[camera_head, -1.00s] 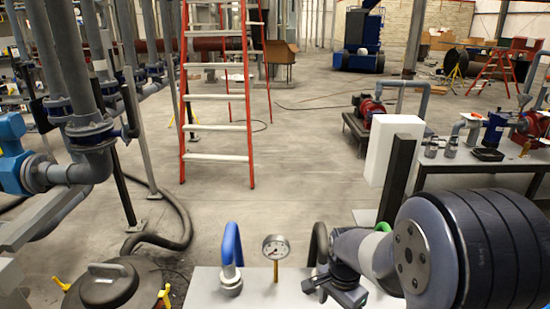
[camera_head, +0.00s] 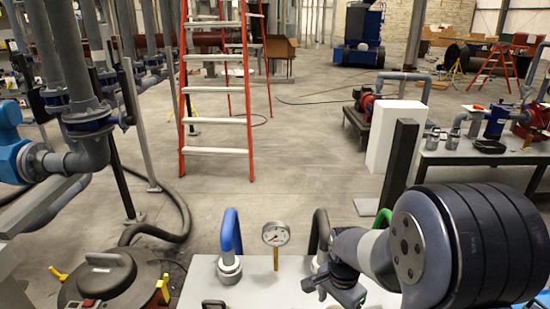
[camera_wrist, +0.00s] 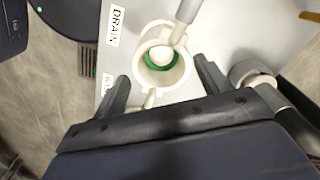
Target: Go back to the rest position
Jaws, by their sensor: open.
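My gripper (camera_wrist: 163,88) is open in the wrist view, its two dark fingers apart. A white ring-shaped fitting (camera_wrist: 146,68) with a green ring inside lies in view beyond and between the fingers. I see nothing held, and I cannot tell whether a finger touches the fitting. A grey rod rises from the fitting. In the head view my gripper (camera_head: 343,294) hangs low over the light grey bench top (camera_head: 255,292), right of the gauge. My large dark arm joint hides part of the bench to the right.
A pressure gauge (camera_head: 276,233), a blue curved handle (camera_head: 231,234) and a dark curved handle (camera_head: 318,232) stand on the bench. A lidded dark vessel (camera_head: 105,280) is left of it. A red ladder (camera_head: 216,100) stands on open floor behind. A white block (camera_head: 396,138) is at right.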

